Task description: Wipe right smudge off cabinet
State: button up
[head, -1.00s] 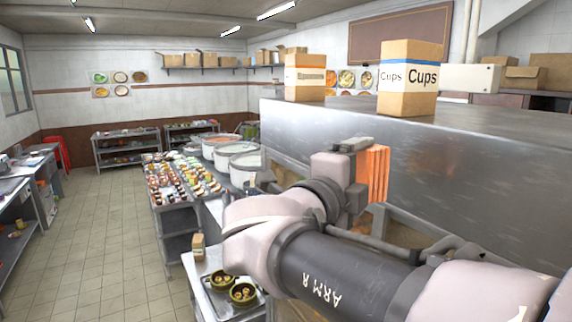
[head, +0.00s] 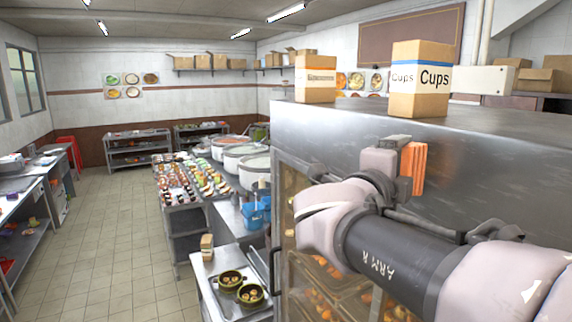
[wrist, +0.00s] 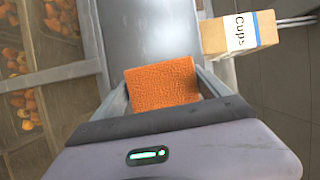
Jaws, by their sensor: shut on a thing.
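The cabinet (head: 330,128) is a large brushed-steel unit with a glazed front on its left side, showing orange food inside. It also shows as a pale steel strip in the wrist view (wrist: 150,30). My gripper (head: 405,166) is shut on an orange sponge (head: 413,168), held in front of the upper steel panel. In the wrist view the sponge (wrist: 163,85) sits between both fingers. I cannot tell whether it touches the cabinet. I cannot make out the right smudge; only faint pale streaks show on the steel, and my arm hides part of the panel.
A Cups box (head: 420,80) and another carton (head: 316,80) stand on the cabinet top. To the left are a tray with green bowls (head: 240,290), a counter of small dishes (head: 190,180) and large pots (head: 240,155). The tiled floor (head: 115,240) at left is open.

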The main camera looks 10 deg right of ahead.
aim_at(452, 175)
jog(key=shift+w+d, duration=0.2)
jog(key=shift+d, duration=0.3)
jog(key=shift+w+d, duration=0.15)
jog(key=shift+d, duration=0.35)
jog(key=s, duration=0.2)
jog(key=s+d, duration=0.1)
jog(key=s, duration=0.1)
jog(key=shift+d+b, duration=0.1)
jog(key=shift+b, duration=0.3)
jog(key=shift+s+d, duration=0.25)
jog(key=shift+s, duration=0.4)
jog(key=shift+s+d, duration=0.3)
jog(key=shift+s, duration=0.3)
jog(key=shift+s+d, duration=0.25)
jog(key=shift+s, duration=0.4)
jog(key=shift+w+a, duration=0.5)
jog(key=shift+w, duration=0.85)
jog(key=shift+w+a, duration=0.45)
jog(key=shift+w, duration=0.9)
jog(key=shift+w+a, duration=0.5)
jog(key=shift+w, duration=0.85)
jog(key=shift+s, duration=0.15)
jog(key=shift+s+a, duration=0.35)
jog(key=shift+a, duration=0.6)
jog(key=shift+s+a, duration=0.3)
jog(key=shift+a, duration=0.6)
jog(key=shift+s+a, duration=0.35)
jog(key=shift+a, duration=0.6)
